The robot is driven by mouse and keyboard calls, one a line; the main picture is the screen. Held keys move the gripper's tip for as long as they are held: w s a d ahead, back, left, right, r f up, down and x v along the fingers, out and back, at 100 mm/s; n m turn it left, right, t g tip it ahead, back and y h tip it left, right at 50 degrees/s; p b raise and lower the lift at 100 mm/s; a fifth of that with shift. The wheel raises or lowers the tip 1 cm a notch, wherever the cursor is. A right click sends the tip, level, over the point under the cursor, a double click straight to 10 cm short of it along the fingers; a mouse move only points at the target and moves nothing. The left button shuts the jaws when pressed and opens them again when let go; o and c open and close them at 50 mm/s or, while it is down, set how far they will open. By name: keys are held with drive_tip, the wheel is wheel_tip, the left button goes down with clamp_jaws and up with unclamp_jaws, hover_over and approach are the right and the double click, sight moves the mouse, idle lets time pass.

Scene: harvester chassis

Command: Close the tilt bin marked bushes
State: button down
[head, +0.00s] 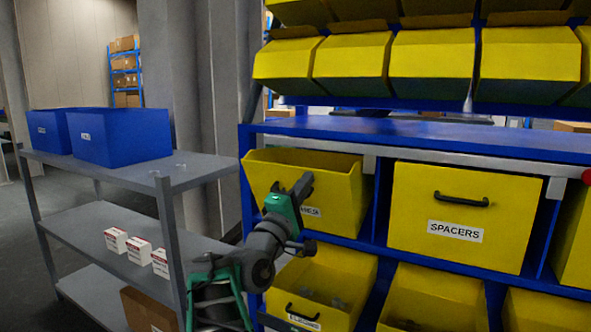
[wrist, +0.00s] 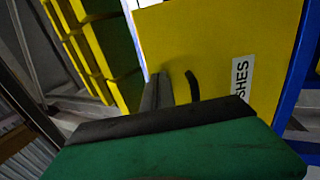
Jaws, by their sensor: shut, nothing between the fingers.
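The yellow tilt bin marked bushes (head: 338,192) is in the middle row at the left end of the blue rack. It is tilted out, with its top open; my arm hides part of its front and label. In the wrist view its yellow front (wrist: 225,50) shows a label ending in "SHES" and a dark handle (wrist: 192,86). My gripper (head: 304,186) is shut and empty, in front of the bin's face. In the wrist view its fingertips (wrist: 158,88) are beside the handle; I cannot tell whether they touch the bin.
The spacers bin (head: 455,215) to the right is closed. Below, an open yellow bin (head: 350,290) holds some parts. A grey shelf (head: 110,170) with blue bins (head: 120,137) and small boxes (head: 138,250) stands at left. More yellow bins (head: 430,55) hang above.

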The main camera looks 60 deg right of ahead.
drive_tip(key=d+r+y+p, duration=0.1)
drive_tip(key=p, duration=0.2)
drive_tip(key=d+r+y+p, duration=0.1)
drive_tip(key=d+p, duration=0.1)
drive_tip(key=p, duration=0.1)
drive_tip(key=d+r+y+p, duration=0.1)
drive_tip(key=d+p, duration=0.1)
drive_tip(key=p, duration=0.1)
drive_tip(key=shift+r, duration=0.15)
drive_tip(key=d+y+p, duration=0.2)
drive_tip(key=d+p, duration=0.1)
drive_tip(key=p, duration=0.3)
drive_tip(key=shift+w+d, duration=0.1)
drive_tip(key=shift+d, duration=0.15)
drive_tip(key=shift+a, duration=0.1)
